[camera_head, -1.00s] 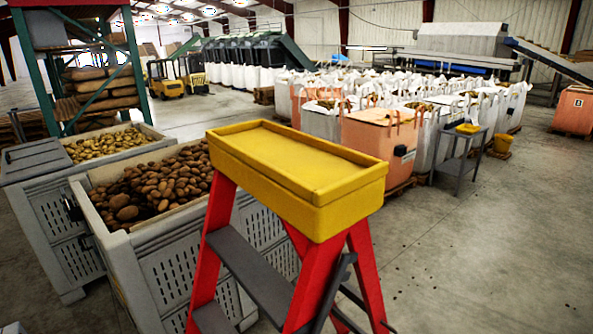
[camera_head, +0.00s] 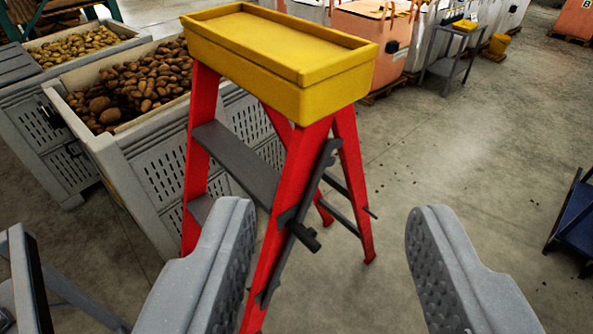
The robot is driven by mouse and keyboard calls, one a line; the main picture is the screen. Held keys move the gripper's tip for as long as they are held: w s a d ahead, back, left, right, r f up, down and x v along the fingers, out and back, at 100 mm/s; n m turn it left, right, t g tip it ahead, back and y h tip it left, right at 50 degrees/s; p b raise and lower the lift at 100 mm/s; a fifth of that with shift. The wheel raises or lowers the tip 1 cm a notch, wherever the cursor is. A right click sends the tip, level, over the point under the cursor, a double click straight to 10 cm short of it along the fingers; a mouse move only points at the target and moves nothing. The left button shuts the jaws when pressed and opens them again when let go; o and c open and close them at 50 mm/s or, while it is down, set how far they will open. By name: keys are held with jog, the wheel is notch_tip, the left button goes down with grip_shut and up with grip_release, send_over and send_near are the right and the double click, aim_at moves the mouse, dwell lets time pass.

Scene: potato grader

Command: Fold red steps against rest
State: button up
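A red stepladder (camera_head: 293,215) with a yellow tray top (camera_head: 270,50) stands upright on the concrete floor, its legs spread apart. Grey treads (camera_head: 238,162) run between its red rails. A dark bar with a knob-like end (camera_head: 303,235) sits along the near right rail. My gripper (camera_head: 330,235) is open and empty in the lower part of the view, its two grey ridged fingers wide apart. The left finger overlaps the ladder's lower part in the picture and hides some of it. I see no contact between finger and ladder.
Grey crates of potatoes (camera_head: 150,165) stand close behind and left of the ladder. A grey frame (camera_head: 35,275) is at the lower left. A dark blue item (camera_head: 577,225) is at the right edge. A small grey table (camera_head: 450,65) stands behind. Floor right of the ladder is clear.

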jog(key=w+d+f+n+t+h+p, duration=0.1)
jog(key=w+d+f+n+h, duration=0.1)
jog(key=w+d, duration=0.45)
jog(key=w+d+f+n+t+h+p, duration=0.1)
jog(key=w+d+f+n, duration=0.2)
jog(key=w, duration=0.7)
jog(key=w+d+f+n+y, duration=0.2)
jog(key=w+d+f+n, duration=0.25)
jog(key=w+f, duration=0.3)
jog(key=n+g+y+p, duration=0.3)
jog(key=n+g+y, duration=0.2)
jog(key=n+y, duration=0.75)
send_near(306, 237)
jog(key=shift+m+y, duration=0.65)
jog(key=shift+m, duration=0.25)
jog(key=x, duration=0.3)
jog(key=f+x, duration=0.1)
jog(key=x, duration=0.3)
jog(key=f+b+x, duration=0.1)
jog(key=x, duration=0.2)
jog(key=shift+w+d, duration=0.15)
jog(key=shift+w, duration=0.35)
